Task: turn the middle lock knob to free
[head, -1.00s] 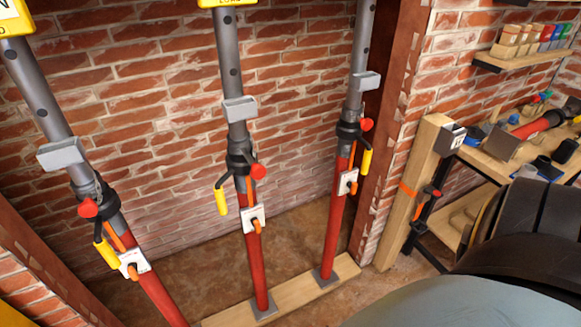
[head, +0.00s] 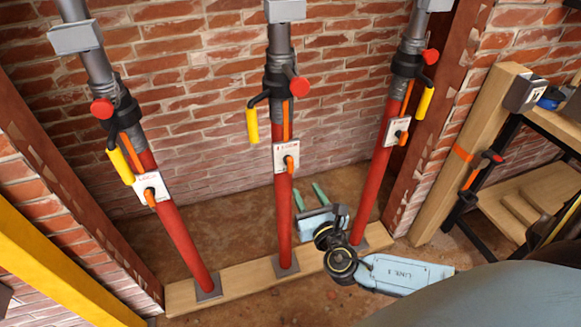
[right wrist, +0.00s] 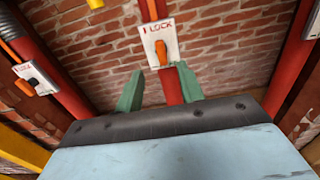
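The middle lock knob (head: 290,162) is a small orange handle on a white plate (head: 285,152) on the red middle prop (head: 283,220). It also shows in the right wrist view (right wrist: 161,52), under the plate's LOCK lettering, pointing roughly along the prop. My right gripper (head: 308,194) is low and just right of the middle prop, below the knob. Its two green fingers stand apart and empty, and in the right wrist view (right wrist: 160,84) they lie to either side of the red prop in the picture, below the plate. My left gripper is in neither view.
Similar props with orange knobs stand at left (head: 150,195) and right (head: 402,136). A yellow crank handle (head: 252,125) hangs left of the middle prop. The props stand on a wooden sill (head: 235,280) before a brick wall. A shelf unit (head: 530,200) stands at right.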

